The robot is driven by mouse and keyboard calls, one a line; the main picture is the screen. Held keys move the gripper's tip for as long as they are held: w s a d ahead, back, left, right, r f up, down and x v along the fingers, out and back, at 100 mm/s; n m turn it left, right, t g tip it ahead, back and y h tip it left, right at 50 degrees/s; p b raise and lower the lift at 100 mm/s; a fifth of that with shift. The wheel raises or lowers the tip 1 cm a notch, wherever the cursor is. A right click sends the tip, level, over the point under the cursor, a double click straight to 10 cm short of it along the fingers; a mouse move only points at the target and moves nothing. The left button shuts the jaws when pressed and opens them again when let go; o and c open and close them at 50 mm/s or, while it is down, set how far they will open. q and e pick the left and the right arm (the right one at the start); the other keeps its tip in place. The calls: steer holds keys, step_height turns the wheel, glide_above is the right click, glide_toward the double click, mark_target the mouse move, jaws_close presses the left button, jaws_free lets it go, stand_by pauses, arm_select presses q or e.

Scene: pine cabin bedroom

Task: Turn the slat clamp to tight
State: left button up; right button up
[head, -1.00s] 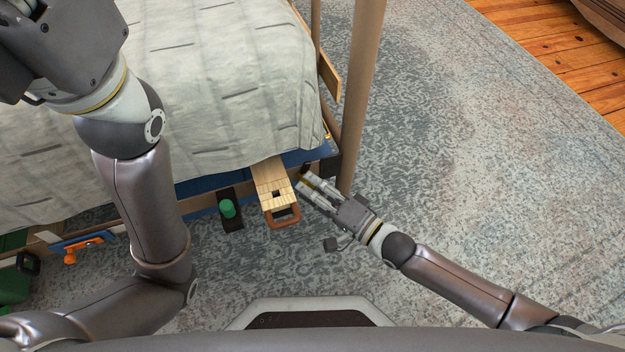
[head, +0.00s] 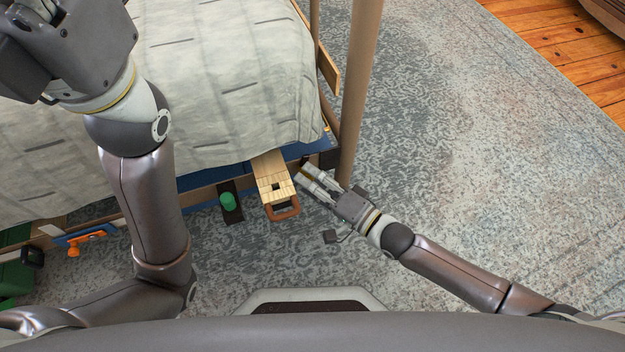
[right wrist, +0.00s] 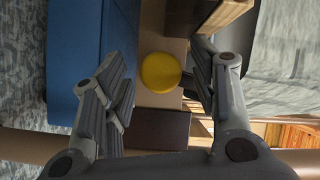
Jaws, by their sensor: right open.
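A round yellow knob (right wrist: 160,73) sits on a tan wooden part of the bed frame in the right wrist view; I cannot tell whether it is the slat clamp. My right gripper (head: 302,174) is at the bed's front corner, right of a wooden slat (head: 270,175) with a brown handle (head: 284,210). In the right wrist view its two fingers stand apart on either side of the knob, open, with nothing held. A green knob (head: 228,201) stands on a dark plate left of the slat. Of my left gripper, only the dark body (head: 75,40) shows at top left; its fingers are hidden.
A wooden bedpost (head: 357,90) rises just beyond my right gripper. An orange lever (head: 74,245) on a blue part and a green object (head: 18,270) are at the far left. The bedding (head: 220,80) hangs over the frame. The rug on the right is clear.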

steer(key=shift+s+d, duration=0.1)
steer(key=v, duration=1.1)
steer(key=shift+s+d, duration=0.2)
steer(key=shift+d, duration=0.15)
